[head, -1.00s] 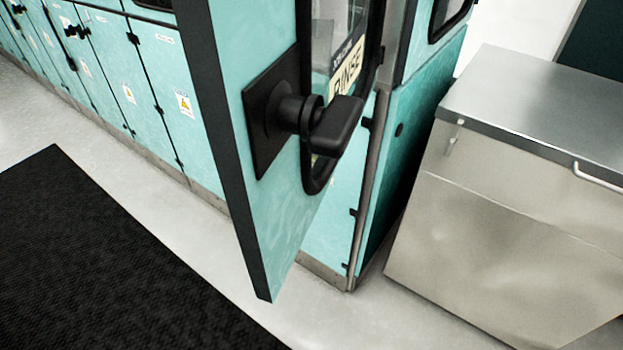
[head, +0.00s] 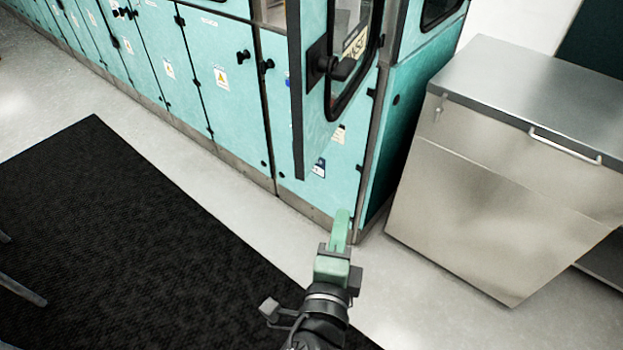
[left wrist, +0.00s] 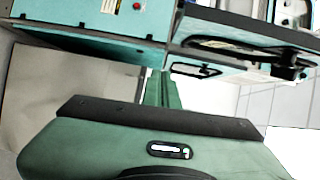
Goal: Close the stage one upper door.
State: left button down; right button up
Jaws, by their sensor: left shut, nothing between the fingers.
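The stage one upper door (head: 307,105) is a teal panel with a black edge and a dark-framed window. It stands open, swung out from the teal cabinet. A black handle (head: 322,64) sits on its face. In the left wrist view the door (left wrist: 235,22) is at the upper right, with its handle (left wrist: 288,66) near the right edge. My left gripper (head: 340,228), green, is shut and empty. In the head view it appears below the door, in front of the cabinet's bottom corner, and touches neither door nor handle. Its fingers (left wrist: 161,90) also show in the left wrist view. My right gripper is out of view.
A row of teal lower cabinet doors (head: 160,60) runs to the left. A steel cabinet (head: 500,200) stands at the right. A black mat (head: 130,240) lies on the pale floor, which is clear between mat and cabinets.

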pick_arm(q)
notch_tip(320, 180, up, 5)
jog(key=s+a, duration=0.2)
jog(key=w+a+p, duration=0.1)
jog(key=w+a, duration=0.1)
jog(key=w, duration=1)
jog(key=shift+t, duration=0.4)
